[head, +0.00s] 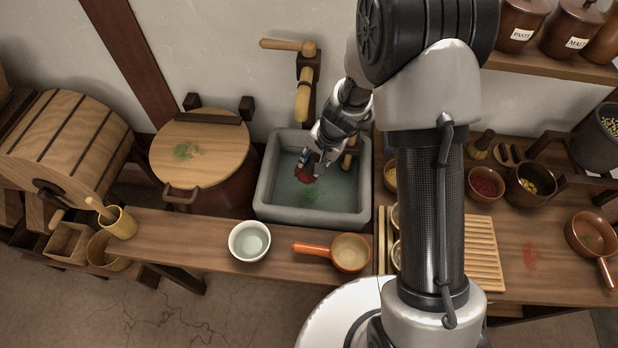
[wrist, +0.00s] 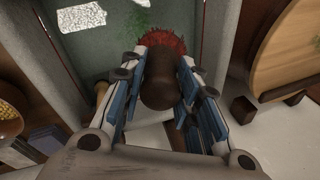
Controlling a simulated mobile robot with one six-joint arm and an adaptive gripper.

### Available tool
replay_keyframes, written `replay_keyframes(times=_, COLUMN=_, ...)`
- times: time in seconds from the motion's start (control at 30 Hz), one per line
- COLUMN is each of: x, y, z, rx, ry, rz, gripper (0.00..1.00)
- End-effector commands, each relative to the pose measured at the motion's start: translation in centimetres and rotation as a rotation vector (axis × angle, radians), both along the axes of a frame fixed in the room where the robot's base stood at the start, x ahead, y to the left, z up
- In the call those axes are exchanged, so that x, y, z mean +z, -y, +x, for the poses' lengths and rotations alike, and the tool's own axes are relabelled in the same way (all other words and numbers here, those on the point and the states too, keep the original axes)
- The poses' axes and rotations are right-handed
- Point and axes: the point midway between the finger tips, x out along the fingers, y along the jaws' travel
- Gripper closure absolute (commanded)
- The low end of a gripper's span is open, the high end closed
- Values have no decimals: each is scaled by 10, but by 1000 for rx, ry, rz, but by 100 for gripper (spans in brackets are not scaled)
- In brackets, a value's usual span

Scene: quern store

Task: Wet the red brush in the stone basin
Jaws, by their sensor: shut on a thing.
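My gripper (head: 313,163) is shut on the dark handle of the red brush (head: 304,175). In the wrist view the handle lies between the finger pads of my gripper (wrist: 160,90), and the red bristles (wrist: 168,42) point away from it. The stone basin (head: 313,214) is grey and square, with greenish water inside. The brush is over or in the basin's inside, left of its middle in the head view. I cannot tell whether the bristles touch the water. The basin's wall (wrist: 222,60) also shows in the wrist view.
A wooden spout (head: 303,95) stands behind the basin. A round wooden lid (head: 200,152) is to its left. On the front ledge are a white bowl (head: 249,241) and an orange-handled pan (head: 349,252). A slatted board (head: 483,250) and small bowls (head: 485,184) lie to the right.

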Motion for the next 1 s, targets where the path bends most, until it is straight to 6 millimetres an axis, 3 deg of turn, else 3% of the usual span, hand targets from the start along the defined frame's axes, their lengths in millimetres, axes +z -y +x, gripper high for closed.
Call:
replay_keyframes(times=0.53, x=47, y=0, z=0, rx=0, ry=1, rz=1, gripper=90)
replay_keyframes(times=1.0, x=50, y=0, z=0, rx=0, ry=0, rz=0, gripper=90)
